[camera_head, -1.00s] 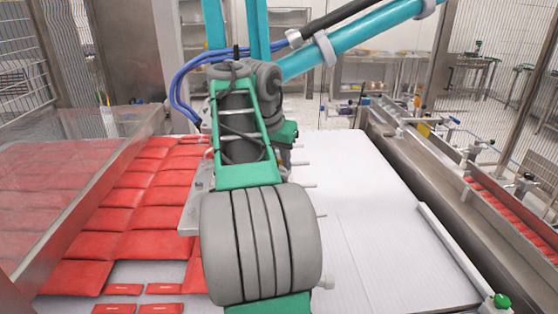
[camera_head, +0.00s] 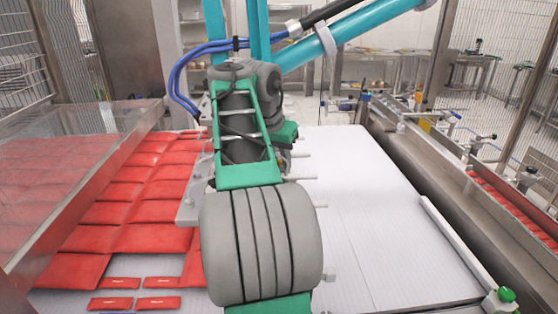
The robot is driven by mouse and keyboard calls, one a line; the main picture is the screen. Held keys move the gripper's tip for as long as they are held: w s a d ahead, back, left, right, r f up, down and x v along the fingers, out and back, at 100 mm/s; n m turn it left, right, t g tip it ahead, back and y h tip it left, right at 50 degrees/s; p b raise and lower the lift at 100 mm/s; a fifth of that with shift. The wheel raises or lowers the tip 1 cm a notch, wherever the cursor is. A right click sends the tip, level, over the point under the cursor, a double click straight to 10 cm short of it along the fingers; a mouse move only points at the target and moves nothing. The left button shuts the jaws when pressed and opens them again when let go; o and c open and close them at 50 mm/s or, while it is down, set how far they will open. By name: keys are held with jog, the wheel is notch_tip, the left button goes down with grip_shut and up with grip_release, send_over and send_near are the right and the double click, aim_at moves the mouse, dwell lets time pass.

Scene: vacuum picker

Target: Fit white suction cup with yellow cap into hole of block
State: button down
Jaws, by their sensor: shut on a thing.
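A flat metal plate (camera_head: 187,213) shows beside my arm on its left. Several pale stubs, such as one at the upper right (camera_head: 304,155) and one lower down (camera_head: 329,276), stick out on the right of my arm. I cannot tell whether the plate and stubs belong to the block or which stub is a suction cup. No yellow cap can be made out. My arm fills the middle of the view and hides what lies behind it. My gripper is not in view.
Turquoise bars (camera_head: 350,46) and blue hoses (camera_head: 185,73) hang above. Red packets (camera_head: 130,212) cover the left of the white surface (camera_head: 365,220), whose right part is bare. A clear panel (camera_head: 60,170) stands at left, a metal rail (camera_head: 440,180) at right.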

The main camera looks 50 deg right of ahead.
jog(key=c, duration=1.1)
grip_release()
